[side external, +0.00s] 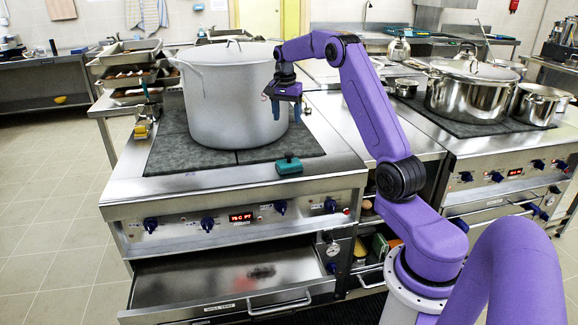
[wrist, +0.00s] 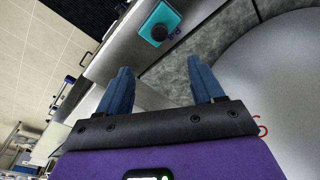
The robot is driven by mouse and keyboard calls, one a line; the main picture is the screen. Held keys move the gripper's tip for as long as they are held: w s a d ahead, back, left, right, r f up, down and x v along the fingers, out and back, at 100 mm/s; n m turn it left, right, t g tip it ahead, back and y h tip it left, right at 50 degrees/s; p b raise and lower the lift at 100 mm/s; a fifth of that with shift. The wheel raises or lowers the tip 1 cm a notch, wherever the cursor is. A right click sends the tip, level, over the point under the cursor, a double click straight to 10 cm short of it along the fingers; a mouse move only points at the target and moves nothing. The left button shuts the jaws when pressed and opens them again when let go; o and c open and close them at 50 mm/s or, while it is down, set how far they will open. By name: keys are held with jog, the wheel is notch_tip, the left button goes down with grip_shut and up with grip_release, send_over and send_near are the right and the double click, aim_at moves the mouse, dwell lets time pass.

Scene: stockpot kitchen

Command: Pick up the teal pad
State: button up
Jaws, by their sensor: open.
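The teal pad (side external: 289,164) lies on the front right part of the stove top, near the front edge of the dark cooking plates. It has a dark round knob on top. In the wrist view the teal pad (wrist: 160,22) shows at the top, beyond the fingertips. My gripper (side external: 284,112) is open and empty, above and behind the pad, close to the right side of the large grey stockpot (side external: 225,100). In the wrist view its two blue fingers (wrist: 161,80) stand apart with nothing between them.
The stockpot's wall fills the right of the wrist view. Metal trays (side external: 128,72) stand on the left. Steel pots (side external: 472,90) stand on the right stove. An open drawer (side external: 225,282) juts out below the stove front. The stove top's front strip is mostly clear.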

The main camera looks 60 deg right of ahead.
aim_at(289, 153)
jog(key=f, duration=0.5)
jog(key=d+f, duration=0.1)
jog(key=f, duration=1)
jog(key=shift+w+d, duration=0.15)
jog(key=shift+d, duration=0.25)
jog(key=shift+r, duration=0.1)
jog(key=c, duration=1.2)
